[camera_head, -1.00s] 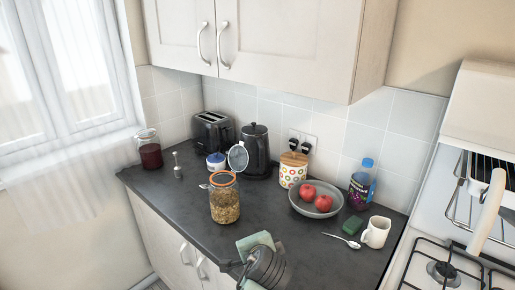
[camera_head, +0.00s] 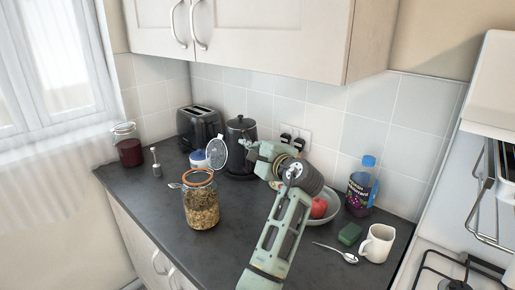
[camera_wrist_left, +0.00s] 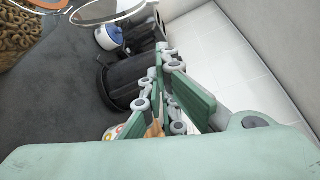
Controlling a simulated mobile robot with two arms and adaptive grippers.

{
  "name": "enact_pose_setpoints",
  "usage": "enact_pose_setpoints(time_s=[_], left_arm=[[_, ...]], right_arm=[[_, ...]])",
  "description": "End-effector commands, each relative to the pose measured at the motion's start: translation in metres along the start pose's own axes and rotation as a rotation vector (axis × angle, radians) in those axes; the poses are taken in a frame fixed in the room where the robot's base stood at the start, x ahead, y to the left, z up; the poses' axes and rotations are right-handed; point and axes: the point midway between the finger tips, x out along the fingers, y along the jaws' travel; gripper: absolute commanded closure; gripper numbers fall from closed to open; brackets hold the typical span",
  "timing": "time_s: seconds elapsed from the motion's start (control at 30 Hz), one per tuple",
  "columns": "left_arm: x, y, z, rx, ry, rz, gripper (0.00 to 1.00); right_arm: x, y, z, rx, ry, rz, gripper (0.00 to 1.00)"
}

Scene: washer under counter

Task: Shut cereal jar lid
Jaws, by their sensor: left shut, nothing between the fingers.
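The cereal jar (camera_head: 201,203) stands upright on the counter, a glass jar of cereal with an orange ring at its mouth. Its round lid (camera_head: 217,153) is open, standing up on the far right side of the rim. In the left wrist view, part of the jar (camera_wrist_left: 22,38) is at the top left and the lid (camera_wrist_left: 108,10) is at the top edge. My left gripper (camera_head: 248,152) is shut and empty, right of the lid and apart from it, in front of the kettle. It also shows in the left wrist view (camera_wrist_left: 165,52). My right gripper is not in view.
A black kettle (camera_head: 240,133), toaster (camera_head: 198,128) and blue-lidded pot (camera_head: 198,159) stand behind the jar. A red jar (camera_head: 129,151) is at left. A fruit bowl (camera_head: 334,208), bottle (camera_head: 361,188), sponge (camera_head: 350,234), spoon (camera_head: 336,252) and mug (camera_head: 377,244) are at right.

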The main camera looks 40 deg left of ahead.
Motion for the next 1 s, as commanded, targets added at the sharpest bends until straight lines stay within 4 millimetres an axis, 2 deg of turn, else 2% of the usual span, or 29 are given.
enact_pose_setpoints(time_s=[0.13,0.27,0.4,0.5,0.7,0.87,1.0], left_arm=[[0.031,-0.002,0.002,0.0,-0.001,0.001,1.0],[0.054,-0.002,0.001,0.0,0.0,0.002,1.0],[0.046,-0.002,0.018,-0.003,0.002,0.001,1.0],[0.043,-0.001,0.027,-0.003,0.002,0.001,1.0],[0.039,0.0,0.037,-0.003,0.002,0.002,1.0],[0.039,0.001,0.037,-0.003,0.002,0.002,1.0],[0.039,0.001,0.037,-0.003,0.002,0.001,1.0]], right_arm=[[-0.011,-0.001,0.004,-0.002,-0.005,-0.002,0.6],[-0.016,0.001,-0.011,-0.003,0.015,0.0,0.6],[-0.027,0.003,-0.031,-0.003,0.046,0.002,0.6],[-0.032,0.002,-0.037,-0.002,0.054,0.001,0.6],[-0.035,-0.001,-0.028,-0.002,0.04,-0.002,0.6],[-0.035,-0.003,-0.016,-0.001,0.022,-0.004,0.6],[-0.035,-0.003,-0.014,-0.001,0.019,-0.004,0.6]])
